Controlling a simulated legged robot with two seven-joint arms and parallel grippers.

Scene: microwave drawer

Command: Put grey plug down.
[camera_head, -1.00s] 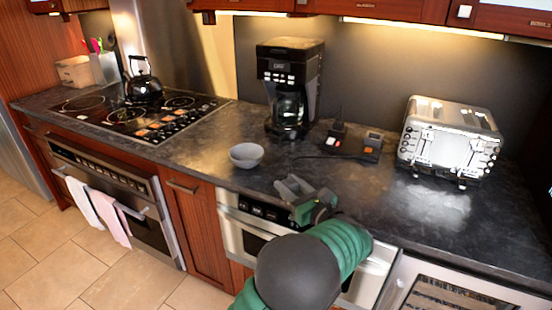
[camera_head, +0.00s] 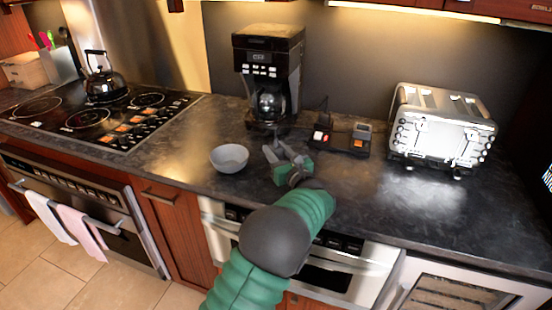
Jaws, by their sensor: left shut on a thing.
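My left gripper (camera_head: 279,152) reaches over the counter from the bottom of the view on a green and dark grey arm. It is shut on the grey plug, which is small and hard to tell from the grey fingers. The fingertips are above the countertop, right of a grey bowl and left of a black power strip (camera_head: 338,144). I cannot tell whether the plug touches the counter. My right gripper is not in view.
The grey bowl (camera_head: 229,158) stands just left of the gripper. A black coffee maker (camera_head: 268,72) stands behind it. A silver toaster (camera_head: 440,126) stands at right. The dark countertop (camera_head: 375,200) is clear in front of the toaster. A kettle (camera_head: 104,82) sits on the stove at left.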

